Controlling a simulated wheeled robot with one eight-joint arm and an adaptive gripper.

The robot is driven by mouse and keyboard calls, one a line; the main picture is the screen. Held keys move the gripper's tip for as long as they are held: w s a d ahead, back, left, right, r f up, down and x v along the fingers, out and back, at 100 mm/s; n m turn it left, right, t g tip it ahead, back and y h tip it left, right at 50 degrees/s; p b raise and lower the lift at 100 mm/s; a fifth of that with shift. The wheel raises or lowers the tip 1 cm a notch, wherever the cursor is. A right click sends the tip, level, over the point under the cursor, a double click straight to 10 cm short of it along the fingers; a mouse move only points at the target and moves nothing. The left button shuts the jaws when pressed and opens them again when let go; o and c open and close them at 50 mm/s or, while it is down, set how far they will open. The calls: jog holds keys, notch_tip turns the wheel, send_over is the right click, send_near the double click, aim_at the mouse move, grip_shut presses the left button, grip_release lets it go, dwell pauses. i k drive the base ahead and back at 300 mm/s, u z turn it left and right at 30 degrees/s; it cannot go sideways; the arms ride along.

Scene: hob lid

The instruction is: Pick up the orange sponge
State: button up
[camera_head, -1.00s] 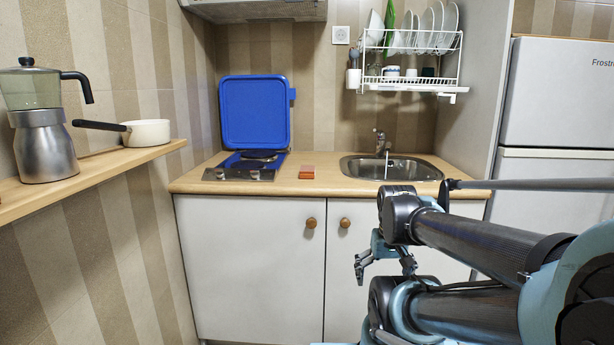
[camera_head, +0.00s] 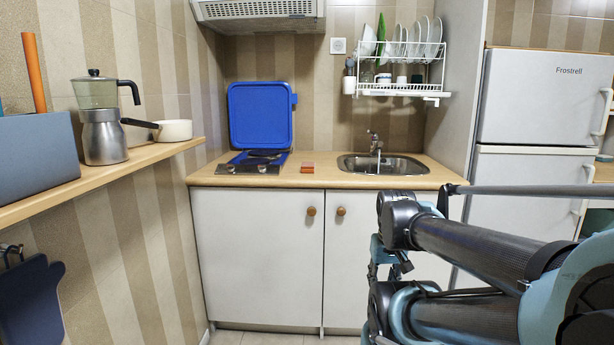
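The orange sponge (camera_head: 307,169) is a small block lying on the wooden counter (camera_head: 332,180), between the hob (camera_head: 253,167) and the sink. My gripper (camera_head: 374,270) hangs in front of the white cupboard, low and to the right of the sponge and well apart from it. My own arm links partly cover it, and its fingers are too small and overlapped to show whether they are open. The hob's blue lid (camera_head: 260,115) stands upright against the wall.
The sink (camera_head: 383,165) with its tap is right of the sponge. A dish rack (camera_head: 403,88) hangs above it. A shelf (camera_head: 120,168) with a moka pot (camera_head: 103,130) and white pan (camera_head: 174,130) juts out on the left. A fridge (camera_head: 535,110) stands right.

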aim_at(306, 167)
jog(key=i, duration=1)
jog(key=z, duration=0.55)
